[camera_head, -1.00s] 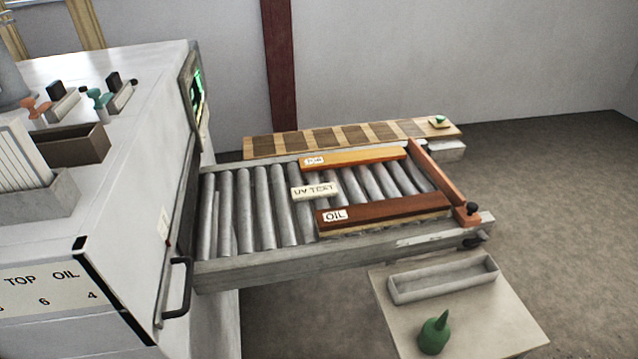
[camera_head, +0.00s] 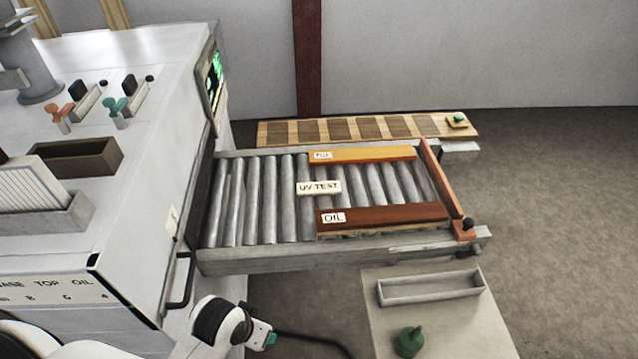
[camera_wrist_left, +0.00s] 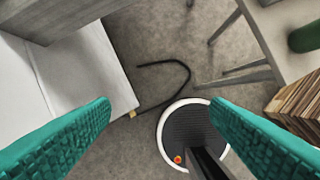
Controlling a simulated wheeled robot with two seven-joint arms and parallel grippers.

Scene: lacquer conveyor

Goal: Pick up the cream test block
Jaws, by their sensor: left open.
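The cream test block (camera_head: 319,188), lettered "UV TEST", lies on the metal rollers between an orange board and a dark brown board in the head view. My left gripper shows in the left wrist view (camera_wrist_left: 160,125) with its two teal fingers wide apart and nothing between them. Below it are the floor and my round base. In the head view, my left arm (camera_head: 225,325) comes in at the bottom left, below and short of the conveyor, well apart from the block. The right gripper is not in view.
The orange board (camera_head: 370,155) and the brown board (camera_head: 395,214) flank the block. An orange stop bar (camera_head: 443,185) closes the conveyor's right end. A white machine (camera_head: 150,220) stands left. A small table (camera_head: 440,325) holds a grey tray (camera_head: 430,288) and a green bottle (camera_head: 408,342).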

